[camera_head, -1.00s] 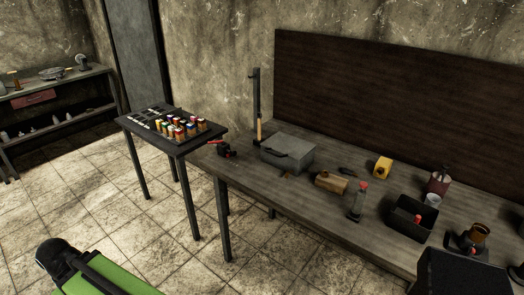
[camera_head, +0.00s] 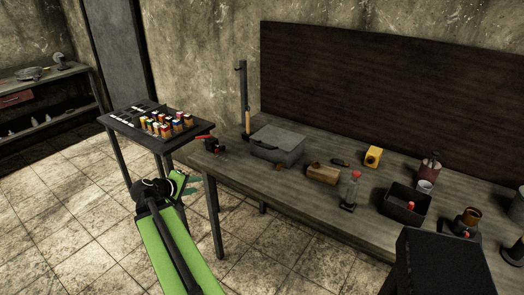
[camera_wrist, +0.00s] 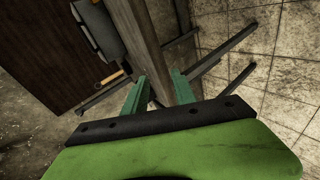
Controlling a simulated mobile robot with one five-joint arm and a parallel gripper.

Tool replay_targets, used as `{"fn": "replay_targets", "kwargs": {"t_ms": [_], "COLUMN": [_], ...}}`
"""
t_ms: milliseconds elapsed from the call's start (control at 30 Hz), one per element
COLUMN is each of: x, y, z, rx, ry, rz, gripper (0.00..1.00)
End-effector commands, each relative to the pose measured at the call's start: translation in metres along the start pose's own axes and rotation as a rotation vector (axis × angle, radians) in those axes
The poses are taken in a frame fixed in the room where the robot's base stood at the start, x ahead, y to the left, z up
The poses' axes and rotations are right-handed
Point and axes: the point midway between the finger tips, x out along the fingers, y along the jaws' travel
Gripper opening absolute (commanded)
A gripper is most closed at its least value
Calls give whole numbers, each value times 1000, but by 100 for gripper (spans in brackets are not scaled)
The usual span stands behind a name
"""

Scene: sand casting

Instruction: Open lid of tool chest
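The tool chest appears to be the grey metal box (camera_head: 277,145) on the workbench near its left end, with its lid shut. A dark handle shows on its front side. In the wrist view the grey box (camera_wrist: 98,30) is at the upper left, partly cut off by the frame. My gripper (camera_head: 187,186) is in front of the bench's left end, lower than and left of the chest, and apart from it. In the wrist view the two green fingers of my gripper (camera_wrist: 158,88) are spread, with nothing between them.
The workbench (camera_head: 300,205) also holds a red-and-black tool (camera_head: 211,144), a wooden block (camera_head: 322,174), a red-capped bottle (camera_head: 351,190), a yellow object (camera_head: 373,156) and a black bin (camera_head: 405,204). A side table (camera_head: 125,123) with coloured jars is left. Floor in front is clear.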

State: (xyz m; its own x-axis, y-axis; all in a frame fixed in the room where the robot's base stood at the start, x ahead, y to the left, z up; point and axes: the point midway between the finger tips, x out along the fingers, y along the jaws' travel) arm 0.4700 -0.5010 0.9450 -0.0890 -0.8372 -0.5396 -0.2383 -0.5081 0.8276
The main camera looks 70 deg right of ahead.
Motion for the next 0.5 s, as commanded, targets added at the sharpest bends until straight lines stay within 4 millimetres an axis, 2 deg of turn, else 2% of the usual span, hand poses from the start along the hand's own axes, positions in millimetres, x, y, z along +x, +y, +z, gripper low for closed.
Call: {"fn": "replay_targets", "kwargs": {"t_ms": [33,100,200,300,500], "x": [31,55,73,79,86], "y": [41,88,130,147,152], "z": [23,46,69,78,80], "rx": [-14,-49,-96,-120,-124], "ry": [-30,-59,-89,-103,-105], "rz": [102,218,322,365,372], "gripper": [32,32,32,32,32]}}
